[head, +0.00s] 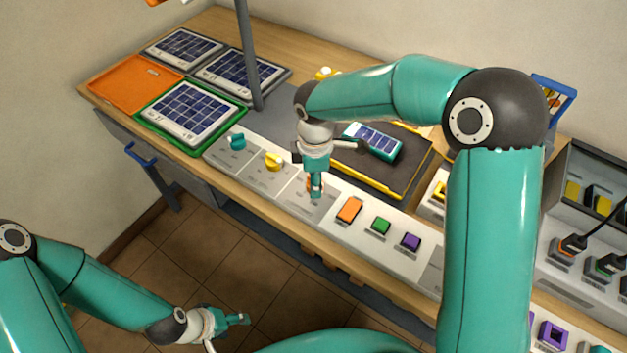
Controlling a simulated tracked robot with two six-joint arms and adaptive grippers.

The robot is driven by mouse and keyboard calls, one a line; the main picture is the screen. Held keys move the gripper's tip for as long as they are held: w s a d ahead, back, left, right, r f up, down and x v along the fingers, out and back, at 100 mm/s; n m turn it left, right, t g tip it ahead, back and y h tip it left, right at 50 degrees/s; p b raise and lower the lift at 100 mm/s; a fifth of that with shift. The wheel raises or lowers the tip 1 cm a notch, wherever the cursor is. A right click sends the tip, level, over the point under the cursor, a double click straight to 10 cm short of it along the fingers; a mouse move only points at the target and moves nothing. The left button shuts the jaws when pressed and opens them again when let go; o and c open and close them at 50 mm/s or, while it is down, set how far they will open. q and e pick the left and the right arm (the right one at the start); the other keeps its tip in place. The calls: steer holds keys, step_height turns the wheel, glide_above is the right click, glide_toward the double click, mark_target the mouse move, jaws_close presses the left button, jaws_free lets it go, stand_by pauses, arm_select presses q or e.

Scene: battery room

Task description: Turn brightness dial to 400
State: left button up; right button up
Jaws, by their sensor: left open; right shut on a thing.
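A light control panel (252,178) along the front of the bench carries a teal dial (237,141), a yellow dial (273,160) and a third dial (316,183). My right gripper (316,190) points down and is shut on this third dial. The panel's scale marks and labels are too small to read, so I cannot tell the dial's setting. My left gripper (240,319) is open and empty, low over the floor in front of the bench.
Orange (349,209), green (380,225) and purple (411,241) buttons sit right of the held dial. A device with a small solar panel (375,140) lies on a dark mat behind. Solar panels (192,112) and a grey post (248,60) stand at the left.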

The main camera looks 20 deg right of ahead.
steer(key=m+b, duration=0.1)
steer(key=m, duration=0.2)
steer(key=shift+f+b, duration=0.15)
steer(key=shift+b, duration=0.15)
steer(key=m+b, duration=0.1)
steer(key=m, duration=0.4)
steer(key=shift+b, duration=0.4)
steer(key=m+b, duration=0.1)
steer(key=m, duration=0.3)
steer(key=m+b, duration=0.1)
steer(key=m, duration=0.4)
steer(key=shift+b, duration=0.4)
steer(key=m+b, duration=0.1)
steer(key=m, duration=0.3)
steer(key=shift+s+m, duration=0.1)
steer(key=shift+m, duration=0.2)
steer(key=m+b, duration=0.1)
steer(key=m, duration=0.8)
steer(key=shift+b, duration=0.4)
steer(key=shift+m+b, duration=0.3)
steer(key=shift+m, duration=1.6)
